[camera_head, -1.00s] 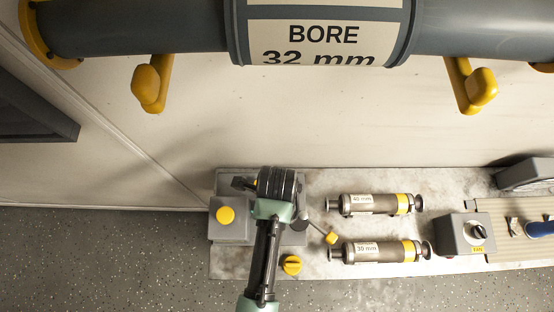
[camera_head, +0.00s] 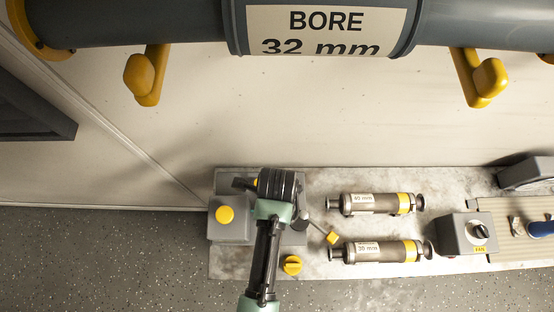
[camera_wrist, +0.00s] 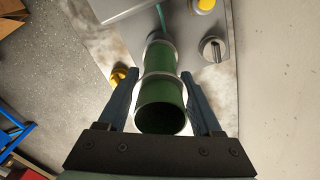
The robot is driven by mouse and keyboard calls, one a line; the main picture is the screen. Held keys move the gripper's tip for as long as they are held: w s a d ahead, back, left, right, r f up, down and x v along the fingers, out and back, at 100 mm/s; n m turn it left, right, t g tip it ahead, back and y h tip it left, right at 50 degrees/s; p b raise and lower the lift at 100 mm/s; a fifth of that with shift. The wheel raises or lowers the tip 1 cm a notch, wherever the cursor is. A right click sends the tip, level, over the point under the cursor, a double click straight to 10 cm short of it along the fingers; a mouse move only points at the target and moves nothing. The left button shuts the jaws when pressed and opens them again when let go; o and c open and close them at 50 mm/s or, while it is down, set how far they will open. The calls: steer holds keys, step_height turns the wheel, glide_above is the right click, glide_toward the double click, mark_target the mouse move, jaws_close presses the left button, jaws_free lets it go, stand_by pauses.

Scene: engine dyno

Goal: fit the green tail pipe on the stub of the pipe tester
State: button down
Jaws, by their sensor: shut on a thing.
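The green pipe (camera_wrist: 158,92) lies lengthwise between the two fingers of my gripper (camera_wrist: 161,78) in the wrist view. Its open near end faces the camera, and a pale ring circles its middle. Its far end reaches the grey body of the pipe tester (camera_wrist: 190,27). The stub is not clearly visible, so I cannot tell whether the pipe is around it. In the head view my gripper (camera_head: 277,184) is over the grey tester (camera_head: 229,232) at the bench's left end. The arm and gripper hide the pipe there.
A yellow button (camera_head: 225,214) is on the tester, and a yellow knob (camera_head: 291,265) stands in front. A yellow-tipped lever (camera_head: 332,238) is right of my gripper. Two labelled cylinders, 40 mm (camera_head: 375,203) and 30 mm (camera_head: 372,252), lie farther right. A large pipe (camera_head: 130,25) crosses the top.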

steer(key=shift+f+b, duration=0.8)
steer(key=shift+f, duration=0.5)
stand_by(0.5)
jaws_free()
steer(key=shift+r, duration=0.1)
step_height(320, 180, up, 13)
steer(key=shift+f, duration=0.1)
stand_by(0.5)
stand_by(0.7)
